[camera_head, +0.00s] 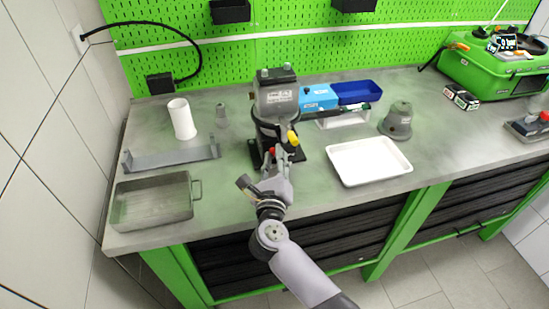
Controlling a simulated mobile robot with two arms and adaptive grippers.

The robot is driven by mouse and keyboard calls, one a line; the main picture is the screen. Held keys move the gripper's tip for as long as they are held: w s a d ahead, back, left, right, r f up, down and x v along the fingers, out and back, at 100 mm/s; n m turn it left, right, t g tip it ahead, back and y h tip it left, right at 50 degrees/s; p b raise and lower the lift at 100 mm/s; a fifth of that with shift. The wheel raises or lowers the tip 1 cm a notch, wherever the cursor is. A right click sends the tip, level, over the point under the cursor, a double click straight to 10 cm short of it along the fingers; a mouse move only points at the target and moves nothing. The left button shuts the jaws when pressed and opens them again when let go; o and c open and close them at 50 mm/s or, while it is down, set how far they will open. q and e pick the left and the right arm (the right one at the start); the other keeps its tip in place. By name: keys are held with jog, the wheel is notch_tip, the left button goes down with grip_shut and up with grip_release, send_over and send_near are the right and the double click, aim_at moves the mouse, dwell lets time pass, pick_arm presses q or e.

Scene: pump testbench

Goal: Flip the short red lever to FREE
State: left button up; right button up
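The grey pump (276,100) stands upright on a dark base at the back middle of the bench. A small red part (272,151), which looks like the short red lever, shows low on the pump's front. A yellow-tipped lever (293,137) sticks out just above and to its right. My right gripper (278,156) reaches up from the front, with its fingertips at the red part and partly covering it. I cannot tell whether they touch it or how far they are parted. The FREE marking is not readable. My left gripper is not in view.
A metal tray (118,209), a grey bracket (170,158) and a white cylinder (182,118) are on the left. A white tray (341,166), a grey cone-like part (397,119) and blue bins (357,91) are on the right. The bench front beside my arm is clear.

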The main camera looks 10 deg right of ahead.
grip_shut()
jog(key=shift+f, duration=0.1)
jog(key=shift+a+f+n+t, duration=0.15)
jog(key=shift+a+n+t, duration=0.15)
jog(key=shift+n, duration=0.6)
grip_release()
